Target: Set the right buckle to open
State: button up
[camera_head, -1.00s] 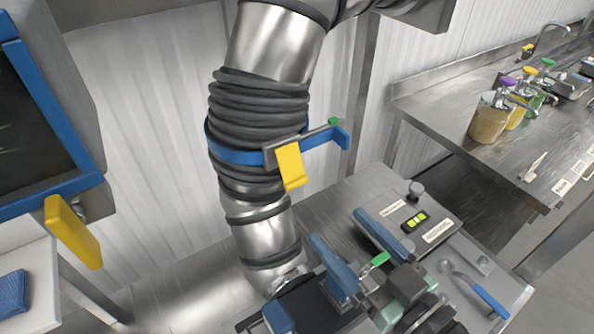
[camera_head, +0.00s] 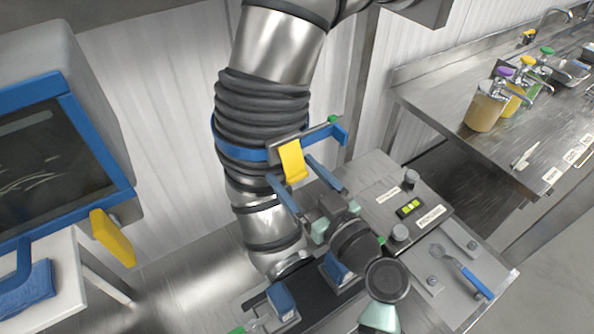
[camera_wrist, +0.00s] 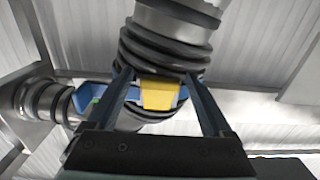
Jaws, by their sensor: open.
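A blue band with a grey latch bar circles the ribbed duct, and a yellow buckle tab (camera_head: 293,160) hangs from its front. My gripper (camera_head: 289,168) is open and empty, its two blue fingers pointing up at this tab. In the wrist view the yellow tab (camera_wrist: 158,94) shows between the two fingers (camera_wrist: 158,73); contact cannot be told. Below, two blue latch blocks stand on the machine, a left one (camera_head: 282,300) and a right one (camera_head: 337,270). My wrist partly hides the area by the right one. Which piece is the right buckle is not marked.
A blue-framed screen cabinet (camera_head: 66,190) with a yellow handle (camera_head: 113,238) stands at left. A steel machine top (camera_head: 375,190) with knobs and a blue-handled lever (camera_head: 470,275) lies at right. A steel counter (camera_head: 450,80) with several sauce containers is behind it.

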grip_shut()
dwell(0.3)
